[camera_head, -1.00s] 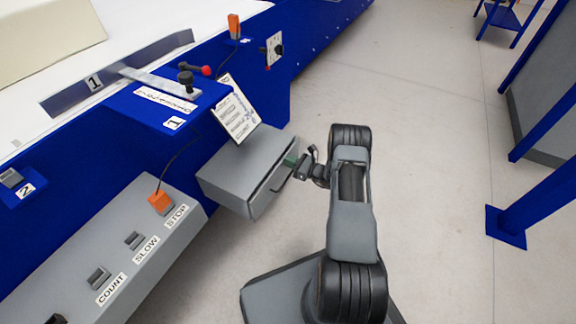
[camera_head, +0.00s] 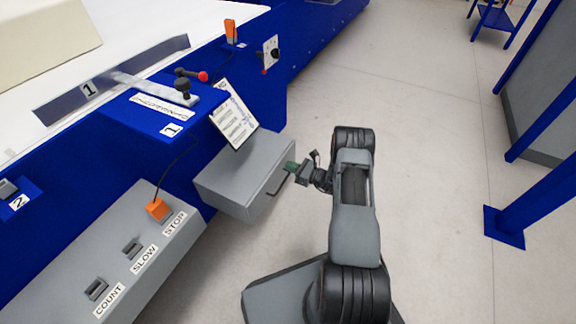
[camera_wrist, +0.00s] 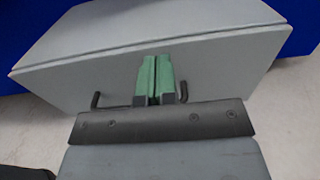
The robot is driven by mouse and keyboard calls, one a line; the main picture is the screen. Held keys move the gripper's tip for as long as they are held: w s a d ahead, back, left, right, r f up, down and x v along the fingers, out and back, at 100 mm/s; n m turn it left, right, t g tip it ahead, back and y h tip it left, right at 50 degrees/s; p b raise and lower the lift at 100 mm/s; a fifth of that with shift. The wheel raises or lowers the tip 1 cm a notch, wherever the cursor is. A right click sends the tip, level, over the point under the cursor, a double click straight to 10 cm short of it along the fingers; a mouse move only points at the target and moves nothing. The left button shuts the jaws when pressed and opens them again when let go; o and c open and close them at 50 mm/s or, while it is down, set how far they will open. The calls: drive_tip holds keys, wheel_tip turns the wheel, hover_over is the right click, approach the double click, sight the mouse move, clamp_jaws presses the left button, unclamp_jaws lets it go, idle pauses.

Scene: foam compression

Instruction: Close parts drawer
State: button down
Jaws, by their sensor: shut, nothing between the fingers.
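The grey parts drawer (camera_head: 268,190) is in a grey box (camera_head: 235,172) under the blue machine. Its front sits flush with the box, with no open gap showing in the head view. In the wrist view the drawer front (camera_wrist: 215,78) fills the middle, with a thin seam along its top edge. Its black bar handle (camera_wrist: 97,100) is partly hidden behind my fingers. My gripper (camera_head: 291,167) has green fingertips, pressed together and empty, pointing at the drawer front by the handle. Whether they touch it I cannot tell.
A grey control panel (camera_head: 100,262) with STOP, SLOW and COUNT labels stands left of the drawer. A blue post (camera_head: 520,205) stands at the right. The floor between is clear.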

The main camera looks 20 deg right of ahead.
drive_tip(key=p+v, duration=0.3)
drive_tip(key=v, duration=0.8)
drive_tip(key=s+a+r+n+g+p, duration=0.1)
drive_tip(key=a+r+n+g+p, duration=0.35)
drive_tip(key=r, duration=0.65)
drive_tip(key=s+a+r+n+g+p, duration=0.1)
drive_tip(key=a+r+n+g+p, duration=0.4)
drive_tip(key=r, duration=0.6)
drive_tip(key=s+a+r+n+g+p, duration=0.1)
drive_tip(key=a+r+n+g+p, duration=0.4)
drive_tip(key=r, duration=0.6)
drive_tip(key=s+r+n+t+h+p, duration=0.1)
drive_tip(key=s+r+n+h+p, duration=0.3)
drive_tip(key=r, duration=0.6)
drive_tip(key=s+a+r+n+t+h+p, duration=0.1)
drive_tip(key=s+r+n+h+p, duration=0.3)
drive_tip(key=r+p, duration=0.4)
drive_tip(key=s+a+r+n+t+h+p, duration=0.1)
drive_tip(key=s+r+n+p, duration=0.4)
drive_tip(key=r, duration=0.9)
drive_tip(key=s+t+h+p, duration=0.1)
drive_tip(key=s+h+p, duration=0.1)
drive_tip(key=s, duration=0.1)
drive_tip(key=shift+a+h, duration=0.15)
drive_tip(key=shift+h, duration=0.25)
drive_tip(key=shift+a+n+t, duration=0.1)
drive_tip(key=shift+n+t, duration=0.15)
